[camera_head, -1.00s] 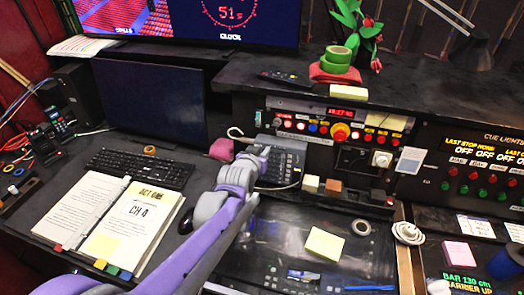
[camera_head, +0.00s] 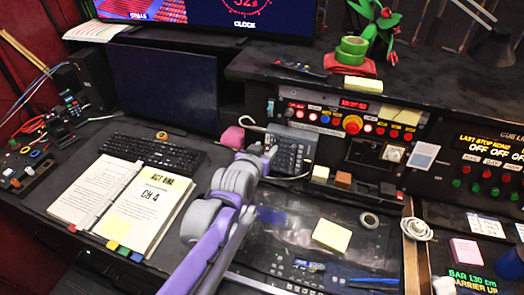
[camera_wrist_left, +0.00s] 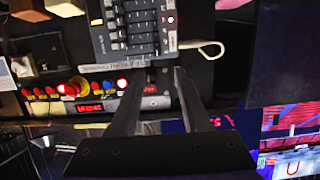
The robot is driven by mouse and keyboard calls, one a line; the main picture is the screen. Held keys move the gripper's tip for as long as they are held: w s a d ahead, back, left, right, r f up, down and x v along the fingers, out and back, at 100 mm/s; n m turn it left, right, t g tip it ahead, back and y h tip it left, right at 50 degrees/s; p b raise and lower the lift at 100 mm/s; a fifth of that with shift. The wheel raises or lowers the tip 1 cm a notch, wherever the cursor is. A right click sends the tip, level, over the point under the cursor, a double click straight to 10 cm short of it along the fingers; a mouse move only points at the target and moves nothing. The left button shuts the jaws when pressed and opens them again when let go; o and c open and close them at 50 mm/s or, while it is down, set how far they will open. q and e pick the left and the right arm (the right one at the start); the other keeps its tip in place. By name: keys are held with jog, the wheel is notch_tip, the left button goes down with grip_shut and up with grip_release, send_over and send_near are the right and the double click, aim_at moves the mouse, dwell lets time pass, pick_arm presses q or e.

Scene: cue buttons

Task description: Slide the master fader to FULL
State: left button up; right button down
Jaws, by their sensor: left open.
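A dark fader panel (camera_head: 291,150) stands on the desk, left of centre below the button console. I cannot tell which slider is the master fader, and no FULL mark is readable. My left gripper (camera_head: 266,155) is at the panel's left side in the head view. In the left wrist view its two fingers (camera_wrist_left: 162,74) are apart and empty, with the tips close to the panel's edge; contact is unclear.
A pink block (camera_head: 232,137) and a pale cable loop lie beside the panel. The console (camera_head: 340,117) with lit buttons rises behind it. Small blocks (camera_head: 343,180) and a yellow note pad (camera_head: 332,235) lie to the right and in front. An open script (camera_head: 125,205) lies left.

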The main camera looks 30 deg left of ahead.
pick_arm(q)
jog(key=shift+v, duration=1.4)
jog(key=shift+d, duration=0.1)
jog(key=s+d+f+m+g+h, duration=0.3)
jog(key=s+d+f+g, duration=0.4)
jog(key=s+d+f, duration=0.5)
jog(key=s+f, duration=0.1)
jog(key=s, duration=0.2)
jog(key=shift+d+f+h, duration=0.15)
jog(key=shift+f+h, duration=0.05)
jog(key=shift+h, duration=0.1)
